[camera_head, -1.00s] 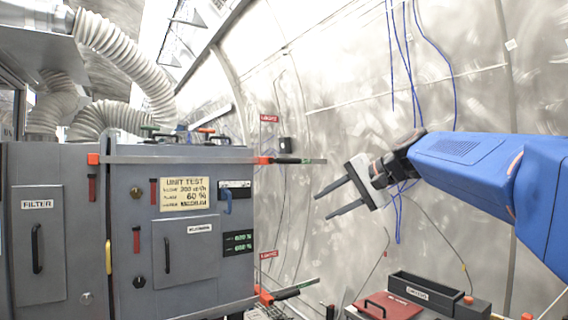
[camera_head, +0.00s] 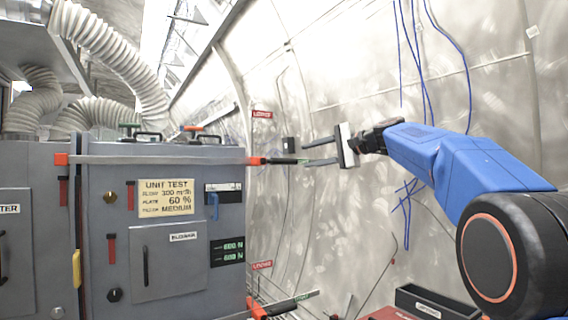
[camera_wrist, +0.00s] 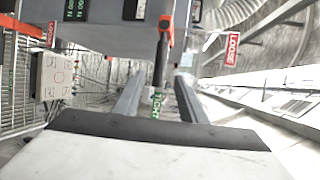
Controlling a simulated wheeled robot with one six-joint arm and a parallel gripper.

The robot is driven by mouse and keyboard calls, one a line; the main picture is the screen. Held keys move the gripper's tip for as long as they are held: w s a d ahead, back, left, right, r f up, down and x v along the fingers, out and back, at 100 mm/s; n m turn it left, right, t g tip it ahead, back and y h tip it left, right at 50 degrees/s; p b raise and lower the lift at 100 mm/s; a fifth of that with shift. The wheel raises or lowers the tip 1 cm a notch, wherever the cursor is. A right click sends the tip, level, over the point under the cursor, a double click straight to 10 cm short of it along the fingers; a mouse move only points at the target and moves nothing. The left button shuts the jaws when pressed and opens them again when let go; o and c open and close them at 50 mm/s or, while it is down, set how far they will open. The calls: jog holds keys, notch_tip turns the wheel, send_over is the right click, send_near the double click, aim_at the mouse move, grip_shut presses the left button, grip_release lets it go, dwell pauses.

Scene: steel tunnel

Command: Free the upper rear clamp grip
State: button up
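The upper rear clamp grip (camera_head: 282,161) is a black bar with an orange root (camera_head: 256,160) and a green-marked end. It sticks out level from the upper right corner of the grey unit (camera_head: 168,240). My gripper (camera_head: 304,151) is open, its two fingers pointing left at the grip's outer end. In the wrist view the grip (camera_wrist: 160,62) runs between the two spread fingers of my gripper (camera_wrist: 160,77), with a gap to each side. I see no finger closed on it. A red LOOSE label (camera_head: 262,114) is on the wall above; it also shows in the wrist view (camera_wrist: 232,49).
A lower clamp grip (camera_head: 290,303) sticks out below, beside a second red label (camera_head: 261,265). Blue cables (camera_head: 407,200) hang on the curved steel wall behind my arm. A dark tray (camera_head: 437,302) stands at the lower right. A wire mesh and a pale box (camera_wrist: 58,77) show in the wrist view.

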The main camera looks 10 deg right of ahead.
aim_at(287, 161)
jog(key=x, duration=1.1)
jog(key=shift+a, duration=0.1)
jog(key=shift+f, duration=0.15)
grip_shut()
